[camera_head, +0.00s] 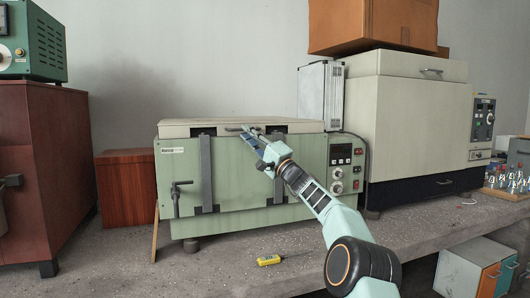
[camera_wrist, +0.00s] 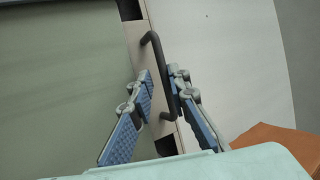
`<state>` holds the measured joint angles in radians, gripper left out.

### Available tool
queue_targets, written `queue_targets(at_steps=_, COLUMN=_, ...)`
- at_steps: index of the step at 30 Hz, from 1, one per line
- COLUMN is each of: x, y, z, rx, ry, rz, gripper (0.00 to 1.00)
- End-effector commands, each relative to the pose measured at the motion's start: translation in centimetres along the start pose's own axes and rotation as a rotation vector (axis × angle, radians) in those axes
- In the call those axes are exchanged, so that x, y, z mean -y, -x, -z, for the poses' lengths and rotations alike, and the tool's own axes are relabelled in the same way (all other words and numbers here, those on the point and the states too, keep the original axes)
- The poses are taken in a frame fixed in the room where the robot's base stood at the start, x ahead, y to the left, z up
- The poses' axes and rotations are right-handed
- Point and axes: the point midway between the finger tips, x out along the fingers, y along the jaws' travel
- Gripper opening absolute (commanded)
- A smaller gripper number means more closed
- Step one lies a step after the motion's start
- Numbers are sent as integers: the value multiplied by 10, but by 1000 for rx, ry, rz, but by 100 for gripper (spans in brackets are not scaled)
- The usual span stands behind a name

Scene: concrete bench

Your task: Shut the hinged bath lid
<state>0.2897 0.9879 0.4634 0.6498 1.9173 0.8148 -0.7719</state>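The green bath (camera_head: 265,205) stands on the bench, with dark straps and latches on its front. Its cream hinged lid (camera_head: 190,124) lies level across the top. I cannot tell whether a small gap is left under it. A dark bar handle (camera_wrist: 152,40) is on the lid's front edge and also shows in the head view (camera_head: 234,129). My gripper (camera_head: 249,132) is at this handle. In the wrist view my gripper's fingers (camera_wrist: 163,75) are apart, on either side of the bar. Whether either finger touches it is unclear.
A yellow tool (camera_head: 268,260) lies on the bench (camera_head: 225,272) in front of the bath. A silver case (camera_head: 321,92) and a large cream oven (camera_head: 415,125) stand to the right. A brown wooden box (camera_head: 125,188) is at the left.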

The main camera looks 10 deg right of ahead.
Motion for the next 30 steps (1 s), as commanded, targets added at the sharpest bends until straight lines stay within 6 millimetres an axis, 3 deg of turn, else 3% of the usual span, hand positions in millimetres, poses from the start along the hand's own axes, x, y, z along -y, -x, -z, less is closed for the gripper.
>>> queue_targets(at_steps=24, x=-1, y=90, z=-3, rx=5, ry=-1, rz=-2, gripper=15)
queue_targets(at_steps=30, x=0, y=99, z=-4, rx=6, ry=0, rz=0, gripper=15)
